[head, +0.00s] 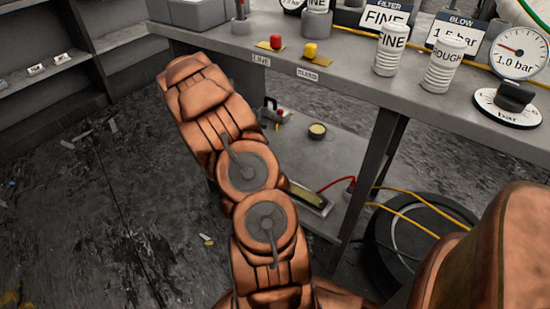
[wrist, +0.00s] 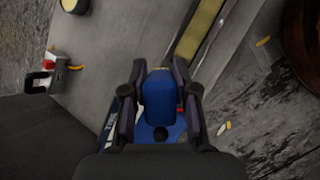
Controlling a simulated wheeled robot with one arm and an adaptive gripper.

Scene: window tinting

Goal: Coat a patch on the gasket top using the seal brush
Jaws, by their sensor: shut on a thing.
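In the wrist view my gripper (wrist: 160,112) is shut on a blue block-like handle, which I take to be the seal brush (wrist: 159,92). Its bristles cannot be made out. A long strip with a yellowish top in a grey frame, possibly the gasket (wrist: 199,30), lies ahead of my gripper, apart from it in the picture. It also shows on the low shelf in the head view (head: 308,198), partly behind my arm. My gripper and the brush are hidden in the head view.
The low shelf (head: 335,160) carries a round yellow-topped tin (head: 317,130) and a clamp with a red part (wrist: 50,72). The workbench (head: 330,75) above holds white canisters (head: 443,66), a gauge (head: 519,52) and red and yellow switches. A red cable and yellow hoses run at right.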

